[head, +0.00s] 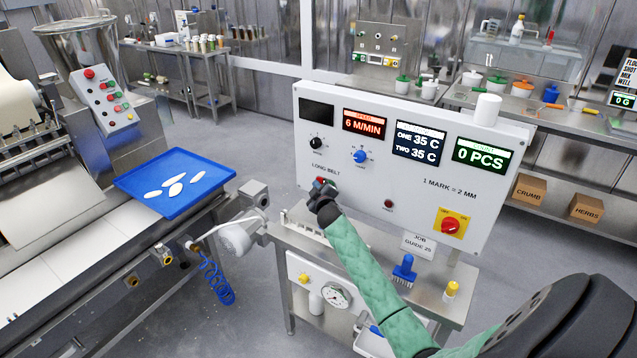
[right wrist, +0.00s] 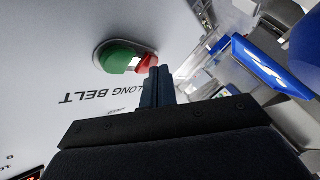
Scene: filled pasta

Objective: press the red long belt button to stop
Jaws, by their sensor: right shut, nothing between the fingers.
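The white control panel (head: 385,185) carries the label LONG BELT above a small pair of buttons. In the right wrist view the green button (right wrist: 117,56) and the red button (right wrist: 145,63) sit side by side in an oval housing, with the label upside down. In the head view a bit of red (head: 320,180) shows just above my right gripper (head: 322,196). My right gripper is shut and empty. Its fingertips (right wrist: 156,72) are at the red button and cover part of it; I cannot tell whether they touch. My left gripper is not in view.
The panel's speed display (head: 364,123) reads 6 M/MIN. A yellow plate with a red rotary switch (head: 451,226) is at its lower right. A blue tray (head: 150,178) with white pieces lies over the machine at left. A blue-handled brush (head: 404,268) stands on the steel stand below.

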